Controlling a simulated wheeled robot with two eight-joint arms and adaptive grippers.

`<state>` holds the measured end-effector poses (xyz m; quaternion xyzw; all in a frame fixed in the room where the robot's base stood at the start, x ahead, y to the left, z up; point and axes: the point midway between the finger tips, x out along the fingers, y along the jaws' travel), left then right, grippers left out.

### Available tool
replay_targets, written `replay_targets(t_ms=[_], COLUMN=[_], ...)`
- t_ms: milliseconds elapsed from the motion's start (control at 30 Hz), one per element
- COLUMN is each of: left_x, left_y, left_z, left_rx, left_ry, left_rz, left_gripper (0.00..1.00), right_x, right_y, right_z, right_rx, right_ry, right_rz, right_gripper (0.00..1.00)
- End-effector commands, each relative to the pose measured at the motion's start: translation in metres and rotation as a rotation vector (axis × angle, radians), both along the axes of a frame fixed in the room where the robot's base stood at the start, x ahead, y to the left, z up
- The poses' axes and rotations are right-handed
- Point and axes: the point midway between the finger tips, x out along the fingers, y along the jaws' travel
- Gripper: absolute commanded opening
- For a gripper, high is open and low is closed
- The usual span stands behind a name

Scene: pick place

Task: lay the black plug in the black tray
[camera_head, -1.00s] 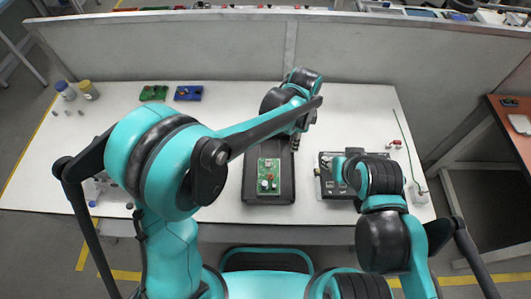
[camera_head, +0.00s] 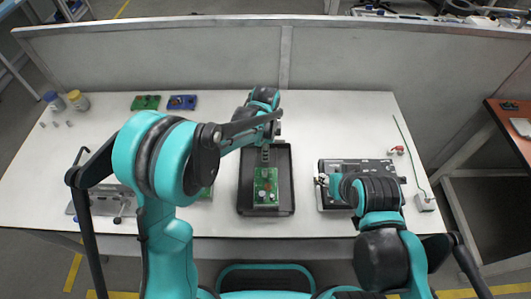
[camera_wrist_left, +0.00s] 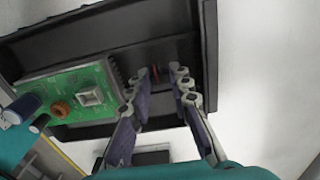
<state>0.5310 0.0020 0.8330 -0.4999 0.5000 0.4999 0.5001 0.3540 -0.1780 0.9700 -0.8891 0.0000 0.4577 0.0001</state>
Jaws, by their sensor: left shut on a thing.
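The black tray (camera_head: 287,205) lies in the middle of the table, with a green circuit board in its near part. My left gripper (camera_head: 265,154) is over the far part of the tray. In the left wrist view, my left gripper (camera_wrist_left: 160,80) has its fingertips low over the bare part of the tray (camera_wrist_left: 70,38), beside the board. It is shut on a small dark thing with a red spot, which I take for the black plug (camera_wrist_left: 155,72); the fingers hide most of it. My right gripper (camera_head: 325,181) is at the dark device on the right; its fingers are too small to read.
The green circuit board (camera_head: 265,188) takes up the near part of the tray. A dark device (camera_head: 370,165) stands to the right. A grey fixture (camera_head: 100,203) stands at left.

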Motion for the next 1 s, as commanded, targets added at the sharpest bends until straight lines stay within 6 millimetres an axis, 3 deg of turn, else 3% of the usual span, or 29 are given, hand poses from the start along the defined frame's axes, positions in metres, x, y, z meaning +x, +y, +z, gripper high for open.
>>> replay_targets(t_ms=[467, 567, 600, 867, 1000], left_x=[0.000, 0.000, 0.000, 0.000, 0.000], left_y=[0.000, 0.000, 0.000, 0.000, 0.000], left_z=[-0.010, -0.010, -0.009, -0.009, 0.001], left_rx=[0.000, 0.000, 0.000, 0.000, 0.000], left_ry=[0.000, 0.000, 0.000, 0.000, 0.000], left_rz=[0.000, 0.000, 0.000, 0.000, 0.000], left_gripper=[0.11, 0.38, 0.40, 0.40, 0.40], right_x=[0.000, 0.000, 0.000, 0.000, 0.000], right_y=[0.000, 0.000, 0.000, 0.000, 0.000], right_z=[-0.008, -0.007, -0.007, -0.007, 0.001], right_rx=[0.000, 0.000, 0.000, 0.000, 0.000], right_ry=[0.000, 0.000, 0.000, 0.000, 0.000], right_rz=[0.000, 0.000, 0.000, 0.000, 0.000], right_gripper=[0.40, 0.40, 0.40, 0.40, 0.40])
